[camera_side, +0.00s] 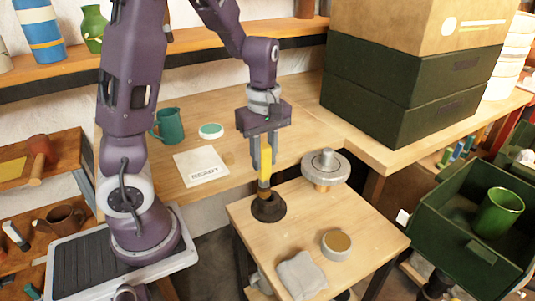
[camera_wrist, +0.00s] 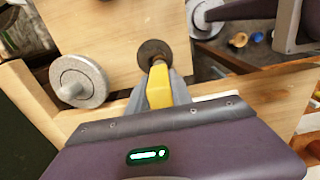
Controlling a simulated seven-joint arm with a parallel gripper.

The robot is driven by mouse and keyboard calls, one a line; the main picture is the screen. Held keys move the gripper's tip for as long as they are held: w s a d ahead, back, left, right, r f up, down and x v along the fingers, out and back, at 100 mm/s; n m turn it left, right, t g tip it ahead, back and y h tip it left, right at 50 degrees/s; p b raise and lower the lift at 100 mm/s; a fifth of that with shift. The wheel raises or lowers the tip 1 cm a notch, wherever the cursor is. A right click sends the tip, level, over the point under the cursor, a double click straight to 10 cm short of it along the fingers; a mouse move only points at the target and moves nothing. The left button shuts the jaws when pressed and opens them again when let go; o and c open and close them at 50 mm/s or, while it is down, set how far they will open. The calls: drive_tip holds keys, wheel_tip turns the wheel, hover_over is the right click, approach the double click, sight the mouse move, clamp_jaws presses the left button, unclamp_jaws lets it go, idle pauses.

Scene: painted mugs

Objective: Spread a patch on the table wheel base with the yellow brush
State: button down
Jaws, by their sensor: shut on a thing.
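My gripper (camera_side: 264,160) is shut on the yellow brush (camera_side: 265,171) and holds it upright, tip down. In the wrist view the yellow handle (camera_wrist: 159,88) sits between the fingers. The brush's lower end meets a dark round holder (camera_side: 269,210) on the small wooden table; I cannot tell how deep it goes in. The holder also shows in the wrist view (camera_wrist: 152,47). The grey table wheel (camera_side: 325,165), a round disc on a thicker base, stands at the small table's back right corner. It also shows in the wrist view (camera_wrist: 78,80), left of the brush.
A white tin with a brown top (camera_side: 336,245) and a grey cloth (camera_side: 301,275) lie at the table's front. A green mug (camera_side: 499,212) is in a green crate at right.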

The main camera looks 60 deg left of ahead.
drive_tip(key=shift+f, duration=1)
drive_tip(key=shift+w, duration=0.15)
drive_tip(key=shift+w, duration=1.25)
idle(1.7)
drive_tip(key=shift+w, duration=0.1)
idle(0.3)
